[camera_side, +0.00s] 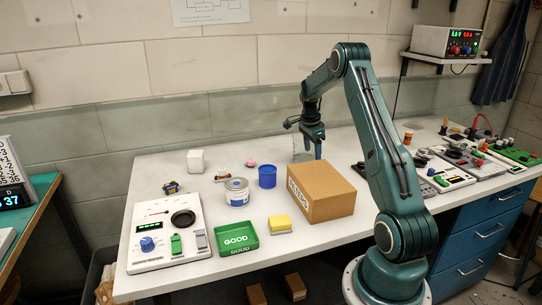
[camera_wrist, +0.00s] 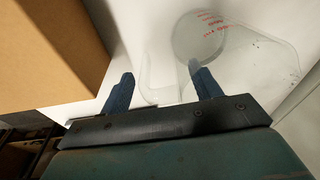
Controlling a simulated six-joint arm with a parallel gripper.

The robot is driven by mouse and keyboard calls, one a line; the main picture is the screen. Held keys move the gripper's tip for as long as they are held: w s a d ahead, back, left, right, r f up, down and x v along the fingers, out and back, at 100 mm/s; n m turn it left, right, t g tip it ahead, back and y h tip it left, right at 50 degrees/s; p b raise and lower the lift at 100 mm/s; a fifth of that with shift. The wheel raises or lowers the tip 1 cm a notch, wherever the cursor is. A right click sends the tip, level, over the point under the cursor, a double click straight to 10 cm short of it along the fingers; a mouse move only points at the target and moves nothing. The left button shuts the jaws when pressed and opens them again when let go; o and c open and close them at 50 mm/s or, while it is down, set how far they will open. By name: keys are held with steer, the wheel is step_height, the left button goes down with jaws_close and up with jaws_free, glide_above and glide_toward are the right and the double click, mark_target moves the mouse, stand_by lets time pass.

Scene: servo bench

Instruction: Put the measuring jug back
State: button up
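The measuring jug (camera_wrist: 240,60) is clear, with red markings, and fills the upper right of the wrist view. In the side view the jug (camera_side: 298,143) is faint, on the white bench behind the cardboard box and partly hidden by my gripper (camera_side: 309,150). In the wrist view my gripper (camera_wrist: 161,76) has its two blue fingers well apart. A thin clear edge of the jug, perhaps its handle, lies between them, and the right finger overlaps the jug's body. I cannot tell whether either finger touches it.
The cardboard box (camera_side: 320,191) stands close in front of my gripper. A blue cup (camera_side: 267,177), a tin (camera_side: 237,192), a green GOOD tray (camera_side: 236,237) and a yellow block (camera_side: 280,224) are to the left. Electronics boards (camera_side: 470,162) crowd the right.

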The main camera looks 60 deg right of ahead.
steer(key=shift+r, duration=0.1)
step_height(320, 180, up, 12)
steer(key=a, duration=0.1)
steer(key=shift+w+a, duration=0.3)
steer(key=shift+w, duration=0.15)
stand_by(0.3)
stand_by(0.5)
steer(key=a+r+n+t, duration=0.1)
steer(key=a+r+n, duration=0.3)
steer(key=a, duration=0.5)
steer(key=a+r+n+t, duration=0.1)
steer(key=a+r+n, duration=0.25)
steer(key=a, duration=0.45)
steer(key=a+r+n+t, duration=0.1)
steer(key=a+r+n, duration=0.35)
steer(key=a, duration=0.45)
steer(key=s+a+f+n+t, duration=0.1)
steer(key=s+a+f+n, duration=0.1)
steer(key=s+a+n, duration=0.5)
steer(key=s+a+f+n+t+y, duration=0.1)
steer(key=s+a+f+n+t, duration=0.1)
steer(key=s+a+n, duration=0.5)
steer(key=a+f, duration=0.1)
steer(key=a, duration=0.3)
steer(key=shift+s+a+n+y, duration=0.2)
steer(key=shift+a+n+y, duration=0.1)
